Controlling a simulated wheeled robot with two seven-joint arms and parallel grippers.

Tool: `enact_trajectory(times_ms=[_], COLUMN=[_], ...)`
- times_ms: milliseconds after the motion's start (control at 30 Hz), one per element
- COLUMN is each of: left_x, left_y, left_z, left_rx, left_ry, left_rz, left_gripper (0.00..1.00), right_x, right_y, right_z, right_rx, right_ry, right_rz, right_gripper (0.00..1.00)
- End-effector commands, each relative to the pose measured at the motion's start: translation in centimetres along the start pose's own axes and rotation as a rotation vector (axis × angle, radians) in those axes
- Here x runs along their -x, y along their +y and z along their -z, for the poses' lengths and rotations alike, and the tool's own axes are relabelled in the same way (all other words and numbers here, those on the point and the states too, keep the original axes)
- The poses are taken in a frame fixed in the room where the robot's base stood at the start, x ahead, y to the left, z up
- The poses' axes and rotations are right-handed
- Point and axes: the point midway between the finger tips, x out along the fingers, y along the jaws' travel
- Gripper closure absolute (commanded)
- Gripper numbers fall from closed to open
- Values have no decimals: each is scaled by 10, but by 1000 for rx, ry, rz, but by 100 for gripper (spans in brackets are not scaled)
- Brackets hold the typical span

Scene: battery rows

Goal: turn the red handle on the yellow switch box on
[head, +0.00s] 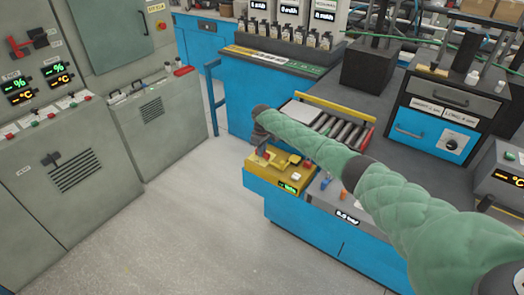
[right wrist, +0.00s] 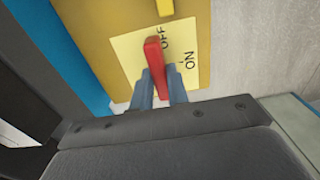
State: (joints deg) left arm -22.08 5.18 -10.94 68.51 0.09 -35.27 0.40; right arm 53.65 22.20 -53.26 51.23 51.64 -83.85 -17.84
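The yellow switch box (head: 292,187) sits at the left front corner of the blue bench in the head view. In the right wrist view the box (right wrist: 105,40) carries a pale plate (right wrist: 128,50) marked OFF and ON. The red handle (right wrist: 155,58) stands out from the plate, just left of both words. My right gripper (right wrist: 161,92) has a finger on each side of the handle and appears closed on it. In the head view my right gripper (head: 262,140) is over the box and hides part of it. My left gripper is not in view.
A roller conveyor (head: 340,125) with a yellow bar lies behind the box. Coloured knobs (head: 325,183) and a small display are on the bench to its right. Grey cabinets (head: 70,160) stand at the left. The floor (head: 190,220) between is clear.

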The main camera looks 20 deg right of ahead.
Motion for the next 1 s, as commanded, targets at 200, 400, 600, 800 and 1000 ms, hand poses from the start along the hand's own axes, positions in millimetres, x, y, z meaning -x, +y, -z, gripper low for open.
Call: enact_trajectory(times_ms=[200, 400, 600, 800, 1000], left_x=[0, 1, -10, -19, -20], left_y=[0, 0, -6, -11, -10], left_z=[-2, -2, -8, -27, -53], left_rx=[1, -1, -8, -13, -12], left_ry=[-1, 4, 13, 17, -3], left_rz=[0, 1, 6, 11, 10], left_gripper=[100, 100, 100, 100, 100], right_x=[0, 1, 3, 4, 4], right_y=[0, 0, 0, -1, -1], right_z=[0, 0, 1, 1, 1], right_rx=[-4, -47, -161, -336, -527], right_ry=[0, 1, 1, 1, 2], right_rz=[0, 0, 1, 2, 2], right_gripper=[100, 100, 100, 100, 100])
